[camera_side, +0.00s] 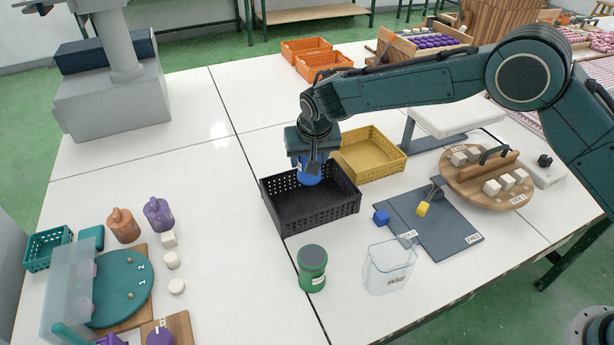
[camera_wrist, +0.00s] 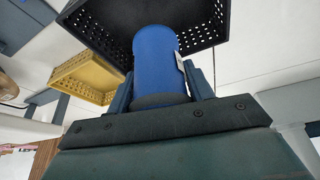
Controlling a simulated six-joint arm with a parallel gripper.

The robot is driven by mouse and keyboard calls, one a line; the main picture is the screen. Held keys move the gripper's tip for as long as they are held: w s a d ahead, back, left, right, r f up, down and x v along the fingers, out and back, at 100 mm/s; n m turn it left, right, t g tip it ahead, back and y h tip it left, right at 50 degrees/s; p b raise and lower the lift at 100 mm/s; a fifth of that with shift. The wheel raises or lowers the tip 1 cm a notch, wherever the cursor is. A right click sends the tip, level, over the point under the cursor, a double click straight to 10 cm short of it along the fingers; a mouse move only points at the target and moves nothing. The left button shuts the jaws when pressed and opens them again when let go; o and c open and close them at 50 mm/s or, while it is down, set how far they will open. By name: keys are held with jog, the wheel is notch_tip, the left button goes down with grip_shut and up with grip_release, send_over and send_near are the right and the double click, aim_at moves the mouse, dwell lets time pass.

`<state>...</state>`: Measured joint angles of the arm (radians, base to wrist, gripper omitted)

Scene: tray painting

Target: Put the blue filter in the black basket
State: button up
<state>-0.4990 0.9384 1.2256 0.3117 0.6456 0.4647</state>
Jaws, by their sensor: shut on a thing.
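The blue filter (camera_side: 308,172) is a blue cylinder gripped at its upper part. My gripper (camera_side: 313,160) is shut on it, above the black basket (camera_side: 318,217) with perforated walls. The filter's lower end shows at or just above the level of the basket's back rim; I cannot tell whether it is inside. In the wrist view the blue filter (camera_wrist: 157,60) stands between the two fingers (camera_wrist: 160,88), with a pale label on its right side. The black basket (camera_wrist: 208,22) shows behind it. The visible basket floor looks empty.
A yellow basket (camera_side: 371,155) stands just behind and right of the black one. A green canister (camera_side: 312,268) and a clear container (camera_side: 389,268) stand in front.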

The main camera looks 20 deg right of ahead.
notch_tip(320, 180, down, 5)
jog(key=shift+r, duration=0.1)
jog(key=shift+f, duration=2.2)
jog(key=o, duration=1)
jog(key=shift+f, duration=0.15)
jog(key=shift+v, duration=6.15)
